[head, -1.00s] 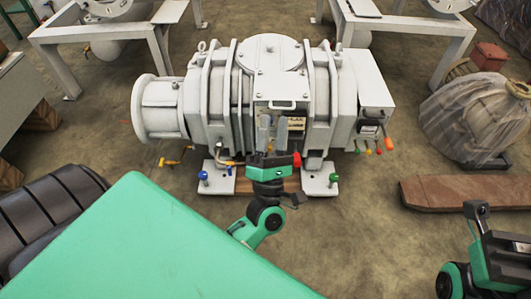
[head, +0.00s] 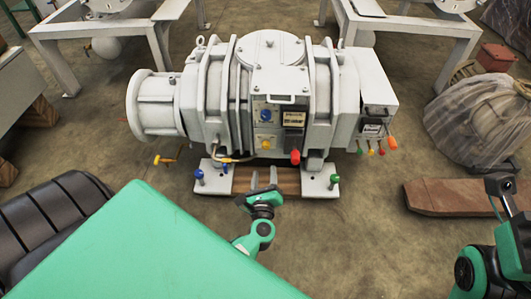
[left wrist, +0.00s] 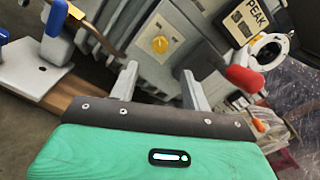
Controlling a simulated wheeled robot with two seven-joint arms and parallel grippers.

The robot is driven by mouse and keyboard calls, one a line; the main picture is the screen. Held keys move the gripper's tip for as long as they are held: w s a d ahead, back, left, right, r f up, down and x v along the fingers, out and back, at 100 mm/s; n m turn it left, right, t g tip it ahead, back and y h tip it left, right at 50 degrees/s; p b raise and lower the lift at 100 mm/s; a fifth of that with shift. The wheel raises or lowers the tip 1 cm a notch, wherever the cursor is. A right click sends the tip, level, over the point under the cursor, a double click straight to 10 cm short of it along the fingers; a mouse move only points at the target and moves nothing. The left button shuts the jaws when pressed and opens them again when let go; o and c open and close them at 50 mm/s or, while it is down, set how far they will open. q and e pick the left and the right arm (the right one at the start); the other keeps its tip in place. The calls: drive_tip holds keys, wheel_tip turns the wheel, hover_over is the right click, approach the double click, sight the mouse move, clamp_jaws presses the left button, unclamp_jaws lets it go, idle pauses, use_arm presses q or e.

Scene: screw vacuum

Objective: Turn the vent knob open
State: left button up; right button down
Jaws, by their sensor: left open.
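The white vacuum machine (head: 225,100) stands in the middle of the head view. Its front carries a yellow knob (head: 266,144), a blue round part (head: 266,115) and a red knob (head: 295,157). I cannot tell from markings which one is the vent knob. My left gripper (head: 263,178) is open and empty in front of and below these knobs, apart from them. In the left wrist view, the yellow knob (left wrist: 160,45) shows beyond and between the open fingers (left wrist: 160,74). The red knob (left wrist: 246,80) is to their right. My right arm shows at the right edge; its gripper does not show.
Small coloured handles, including an orange one (head: 390,143), stick out at the machine's right. Blue (head: 199,174) and green (head: 334,179) handles stand on its feet. A wooden plank (head: 455,197) and a wrapped bundle (head: 475,120) lie to the right.

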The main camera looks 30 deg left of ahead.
sight(266, 147)
use_arm(q)
drive_tip(key=b+x, duration=0.1)
drive_tip(key=x, duration=0.9)
drive_tip(key=shift+a+r+b, duration=0.1)
drive_tip(key=shift+b, duration=0.2)
drive_tip(key=c, duration=1)
